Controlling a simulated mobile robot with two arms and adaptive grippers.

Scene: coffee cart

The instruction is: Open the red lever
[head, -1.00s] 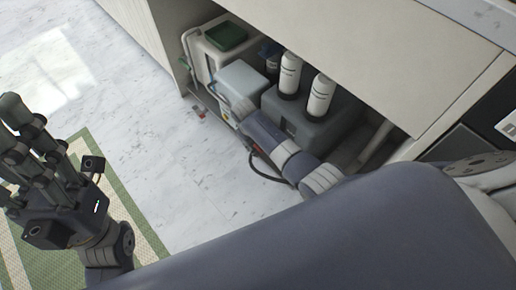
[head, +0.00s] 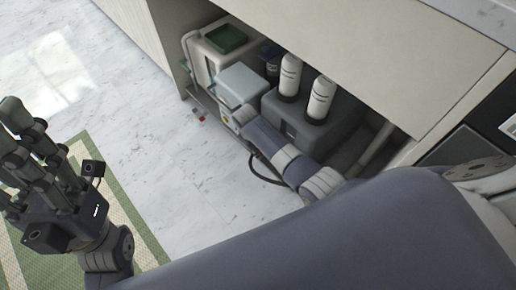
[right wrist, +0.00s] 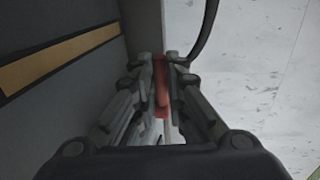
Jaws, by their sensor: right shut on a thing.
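The red lever (right wrist: 161,88) shows in the right wrist view as a narrow upright red piece. It stands between the two fingers of my right gripper (right wrist: 161,70), which are shut on it. In the head view my right arm reaches into the open cabinet under the counter, and the right gripper is mostly hidden by the arm near the light grey box. The lever under it cannot be made out there. My left gripper (head: 14,130) is at the left of the head view, above the floor, with its fingers apart and nothing seen between them.
The cabinet holds a light grey box (head: 243,83), a container with a green top (head: 225,39), a dark grey tank (head: 305,126) and two white bottles (head: 290,74) (head: 321,97). A dark hose (head: 265,178) curves beside my arm. Open floor (head: 170,165) lies left.

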